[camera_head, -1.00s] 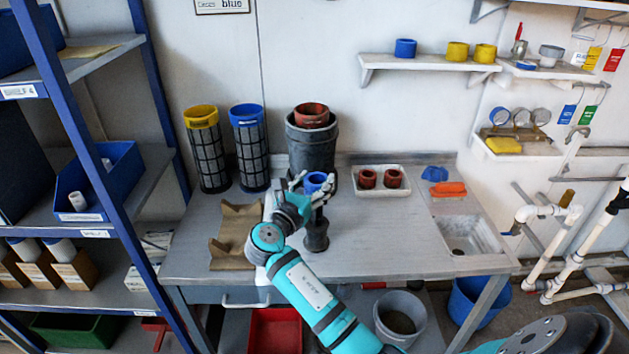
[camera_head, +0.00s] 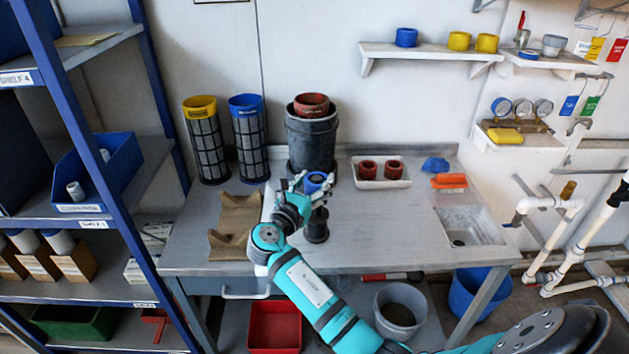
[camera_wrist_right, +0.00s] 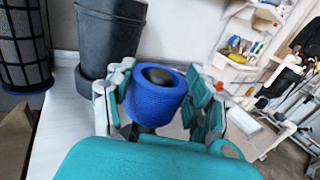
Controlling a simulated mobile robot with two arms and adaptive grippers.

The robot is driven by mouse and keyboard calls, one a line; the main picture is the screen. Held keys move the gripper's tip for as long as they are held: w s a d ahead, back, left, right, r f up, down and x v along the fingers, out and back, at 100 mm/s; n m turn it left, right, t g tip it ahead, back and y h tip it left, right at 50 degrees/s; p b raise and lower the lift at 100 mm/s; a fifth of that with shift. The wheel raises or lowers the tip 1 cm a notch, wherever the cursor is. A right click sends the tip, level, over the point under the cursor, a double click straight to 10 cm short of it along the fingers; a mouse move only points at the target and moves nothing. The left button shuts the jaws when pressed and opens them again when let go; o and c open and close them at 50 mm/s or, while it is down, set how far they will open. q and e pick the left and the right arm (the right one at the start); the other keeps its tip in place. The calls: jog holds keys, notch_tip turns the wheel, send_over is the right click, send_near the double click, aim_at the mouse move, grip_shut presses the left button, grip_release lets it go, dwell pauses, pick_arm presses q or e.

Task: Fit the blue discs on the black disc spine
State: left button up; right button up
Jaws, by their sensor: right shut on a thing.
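A blue disc (camera_head: 316,183), a thick ribbed ring, is between the fingers of my right gripper (camera_head: 310,182) over the workbench. In the right wrist view, my right gripper (camera_wrist_right: 163,100) is shut on the blue disc (camera_wrist_right: 155,103), with fingers on both sides. The black disc spine (camera_head: 316,226) stands upright on the bench directly below the disc. Dark material shows in the disc's centre in the wrist view; I cannot tell whether it is the spine's top or the hole. Another blue ring (camera_head: 406,38) sits on the wall shelf. My left gripper is not in view.
A dark bucket (camera_head: 311,140) with a brown ring (camera_head: 311,104) on top stands behind the gripper. Yellow-topped (camera_head: 207,140) and blue-topped (camera_head: 248,140) mesh cylinders stand left of it. A tray (camera_head: 382,184) of brown rings and a sink (camera_head: 470,226) are right. Bench between is clear.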

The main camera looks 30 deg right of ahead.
aim_at(314, 216)
jog(key=shift+f+b, duration=1.55)
jog(key=shift+f, duration=1.75)
jog(key=shift+f, duration=0.1)
jog(key=o, duration=1.2)
jog(key=v, duration=1.2)
